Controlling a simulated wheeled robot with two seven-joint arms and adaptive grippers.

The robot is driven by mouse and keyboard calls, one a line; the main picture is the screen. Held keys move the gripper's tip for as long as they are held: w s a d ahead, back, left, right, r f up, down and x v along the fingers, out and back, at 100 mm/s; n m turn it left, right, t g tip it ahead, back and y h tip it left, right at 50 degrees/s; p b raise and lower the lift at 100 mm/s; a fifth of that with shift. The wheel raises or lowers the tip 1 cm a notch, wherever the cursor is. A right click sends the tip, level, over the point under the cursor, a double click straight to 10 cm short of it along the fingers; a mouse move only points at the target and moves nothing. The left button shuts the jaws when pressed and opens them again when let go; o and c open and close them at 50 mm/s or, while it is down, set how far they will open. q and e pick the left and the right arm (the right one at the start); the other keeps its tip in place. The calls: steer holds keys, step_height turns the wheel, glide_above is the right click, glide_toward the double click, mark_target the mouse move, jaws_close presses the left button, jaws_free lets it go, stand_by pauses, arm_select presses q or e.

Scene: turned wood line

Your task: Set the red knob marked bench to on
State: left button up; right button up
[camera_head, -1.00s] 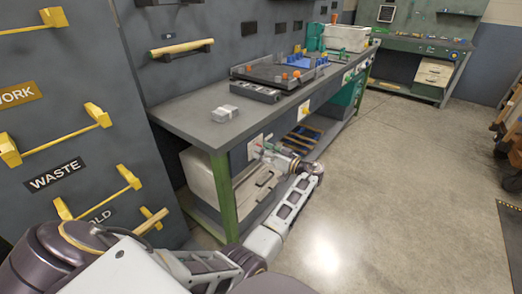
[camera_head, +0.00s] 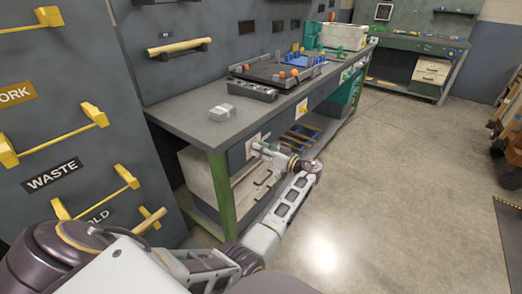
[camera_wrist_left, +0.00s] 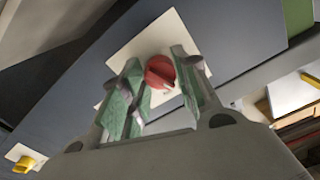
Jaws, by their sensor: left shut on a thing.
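The red knob (camera_wrist_left: 160,72) sits on a square white plate (camera_wrist_left: 128,52) on the dark front of the workbench, in the left wrist view. My left gripper (camera_wrist_left: 157,82) has its two green-padded fingers on either side of the knob and is shut on it. The knob's pointer and any label on the plate are too hidden to read. In the head view my left gripper (camera_head: 259,149) meets the bench front at the plate (camera_head: 252,144), and the knob is hidden behind it. My right gripper is not in view.
A yellow knob (camera_wrist_left: 25,163) on its own plate is farther along the same bench front; it also shows in the head view (camera_head: 303,108). A pale drawer unit (camera_head: 205,180) stands under the bench top (camera_head: 185,112).

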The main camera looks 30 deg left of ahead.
arm_select(q)
steer(key=m+p, duration=0.2)
steer(key=m, duration=0.3)
steer(key=shift+r, duration=0.1)
steer(key=shift+m+p, duration=0.6)
steer(key=shift+m, duration=1.2)
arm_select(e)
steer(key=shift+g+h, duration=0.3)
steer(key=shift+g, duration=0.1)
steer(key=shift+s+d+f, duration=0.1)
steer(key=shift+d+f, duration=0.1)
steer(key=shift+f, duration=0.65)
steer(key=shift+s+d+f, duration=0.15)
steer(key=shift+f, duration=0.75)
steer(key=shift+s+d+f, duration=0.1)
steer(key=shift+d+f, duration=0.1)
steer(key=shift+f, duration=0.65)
arm_select(q)
steer(key=o, duration=1)
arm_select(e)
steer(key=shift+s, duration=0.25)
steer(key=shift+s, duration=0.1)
